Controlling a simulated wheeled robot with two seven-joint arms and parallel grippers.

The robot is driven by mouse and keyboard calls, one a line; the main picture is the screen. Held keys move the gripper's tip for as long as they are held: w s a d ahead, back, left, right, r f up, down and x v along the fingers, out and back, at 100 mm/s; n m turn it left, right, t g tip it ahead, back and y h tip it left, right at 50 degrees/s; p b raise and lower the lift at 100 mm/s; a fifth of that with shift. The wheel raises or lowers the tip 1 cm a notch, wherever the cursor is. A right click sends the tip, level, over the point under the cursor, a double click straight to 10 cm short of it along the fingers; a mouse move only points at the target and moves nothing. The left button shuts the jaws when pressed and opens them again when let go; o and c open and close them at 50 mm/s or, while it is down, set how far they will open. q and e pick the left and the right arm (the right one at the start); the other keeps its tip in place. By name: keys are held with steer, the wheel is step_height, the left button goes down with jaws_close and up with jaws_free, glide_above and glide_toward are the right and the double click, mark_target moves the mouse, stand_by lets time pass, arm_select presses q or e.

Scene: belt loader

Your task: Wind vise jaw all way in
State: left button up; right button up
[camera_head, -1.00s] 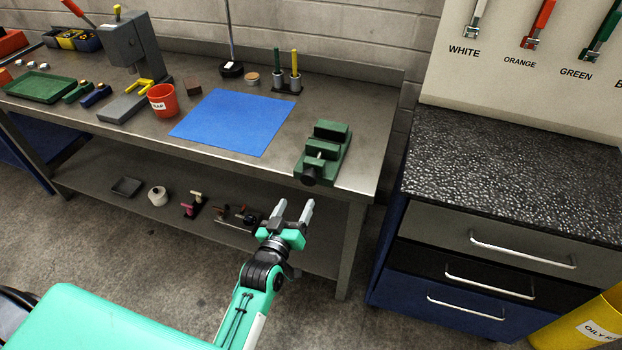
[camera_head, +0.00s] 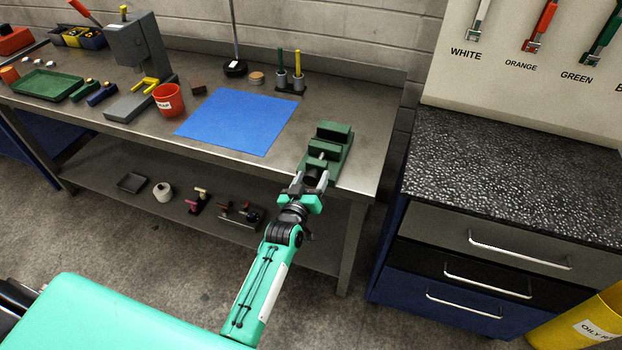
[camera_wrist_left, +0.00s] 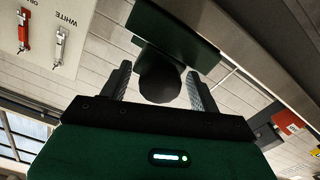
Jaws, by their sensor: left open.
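The green vise (camera_head: 329,146) stands at the right front corner of the workbench, with a gap showing between its jaws. Its dark round knob (camera_head: 313,173) faces the front edge. My left gripper (camera_head: 311,182) is open at the front of the vise, its two fingers on either side of the knob. In the left wrist view the dark knob (camera_wrist_left: 160,84) sits between the two open fingers, with space on both sides, and the green vise body (camera_wrist_left: 172,35) is beyond it. My right gripper is not in view.
A blue mat (camera_head: 238,121) lies left of the vise, with a red cup (camera_head: 168,100) beyond its left edge. A drawer cabinet (camera_head: 490,215) stands to the right of the bench. The lower shelf (camera_head: 120,208) holds several small items.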

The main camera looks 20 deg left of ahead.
arm_select(q)
steer(key=shift+c, duration=0.4)
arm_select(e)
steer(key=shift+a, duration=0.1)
arm_select(q)
steer(key=c, duration=0.9)
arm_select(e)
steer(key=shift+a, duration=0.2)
